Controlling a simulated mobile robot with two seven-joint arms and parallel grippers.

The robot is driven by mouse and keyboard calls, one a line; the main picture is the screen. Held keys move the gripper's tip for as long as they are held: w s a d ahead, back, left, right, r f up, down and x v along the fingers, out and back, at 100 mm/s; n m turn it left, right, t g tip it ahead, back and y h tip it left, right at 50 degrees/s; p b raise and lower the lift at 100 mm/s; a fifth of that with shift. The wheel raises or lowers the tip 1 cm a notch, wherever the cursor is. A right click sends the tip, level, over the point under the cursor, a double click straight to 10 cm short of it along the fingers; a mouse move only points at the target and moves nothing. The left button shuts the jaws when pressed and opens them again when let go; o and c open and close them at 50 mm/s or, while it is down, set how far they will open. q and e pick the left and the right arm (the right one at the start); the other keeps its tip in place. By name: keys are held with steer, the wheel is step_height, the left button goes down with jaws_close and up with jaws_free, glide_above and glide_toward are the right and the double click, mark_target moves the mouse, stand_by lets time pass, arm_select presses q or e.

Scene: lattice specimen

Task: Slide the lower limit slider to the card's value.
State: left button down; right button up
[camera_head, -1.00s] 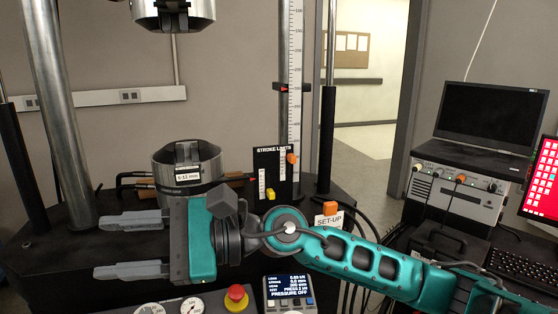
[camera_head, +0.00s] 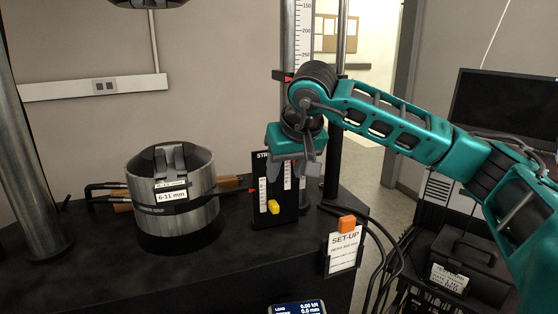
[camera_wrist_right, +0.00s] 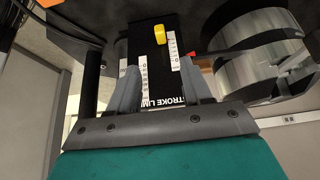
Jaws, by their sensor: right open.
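The black stroke limits panel (camera_head: 262,219) stands right of the steel cylinder, with white scales on its face. The yellow slider (camera_head: 273,206) sits low on its left scale; it also shows in the right wrist view (camera_wrist_right: 159,34). No second slider shows on the panel now. The set-up card (camera_head: 342,256) stands at the panel's lower right; its small print is unreadable. My right gripper (camera_head: 293,174) is open and points down in front of the panel's upper part. In the right wrist view its fingers (camera_wrist_right: 158,68) are apart, with the yellow slider beyond their tips. My left gripper is not visible.
The steel cylinder (camera_head: 200,215) with a 6-11 mm label stands left of the panel. A tall ruler (camera_head: 303,40) rises behind my arm. The black table (camera_head: 110,270) is clear at front left.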

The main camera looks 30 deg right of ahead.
mark_target(275, 204)
steer(key=x, duration=1.2)
steer(key=shift+f, duration=0.35)
steer(key=shift+c, duration=0.5)
jaws_close()
